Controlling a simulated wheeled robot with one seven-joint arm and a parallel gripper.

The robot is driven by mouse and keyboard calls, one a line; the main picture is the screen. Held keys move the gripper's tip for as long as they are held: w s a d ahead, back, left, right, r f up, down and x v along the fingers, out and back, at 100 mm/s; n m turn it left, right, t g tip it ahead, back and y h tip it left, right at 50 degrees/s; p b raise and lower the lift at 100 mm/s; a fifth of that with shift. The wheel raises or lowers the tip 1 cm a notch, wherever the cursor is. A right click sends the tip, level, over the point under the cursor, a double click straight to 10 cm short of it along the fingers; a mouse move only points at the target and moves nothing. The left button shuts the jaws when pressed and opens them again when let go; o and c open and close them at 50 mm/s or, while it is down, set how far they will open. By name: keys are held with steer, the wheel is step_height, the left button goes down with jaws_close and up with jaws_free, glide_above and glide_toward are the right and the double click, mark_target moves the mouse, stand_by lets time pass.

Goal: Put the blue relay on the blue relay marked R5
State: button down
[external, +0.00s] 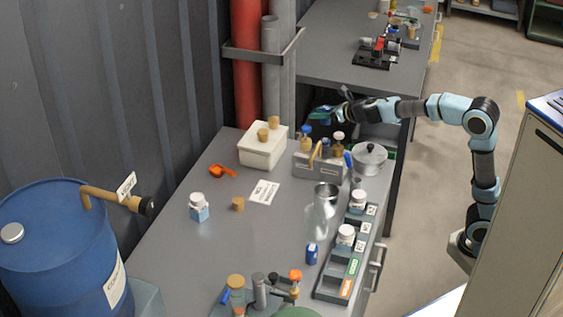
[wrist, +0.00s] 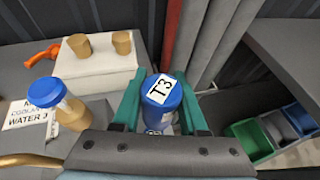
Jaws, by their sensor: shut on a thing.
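My gripper (wrist: 160,112) has green fingers and is shut on a blue-topped piece (wrist: 158,88) with a white tag reading T3. The piece's lower part is mostly hidden by my wrist. A small blue cylinder (external: 312,253) with a pale label stands on the table left of the dark slotted rack (external: 322,292). The rack holds two white-capped jars, a green block (external: 353,267) and an orange block (external: 346,288). I cannot read an R5 mark anywhere.
The grey caddy (external: 305,168) holds several bottles. A white box (external: 262,148) is at the back. The middle of the grey table (external: 215,250) is mostly clear.

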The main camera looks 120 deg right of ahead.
step_height(320, 180, down, 7)
steer(key=b, duration=0.6)
steer(key=shift+f, duration=0.1)
steer(key=shift+c, duration=2.2)
jaws_free()
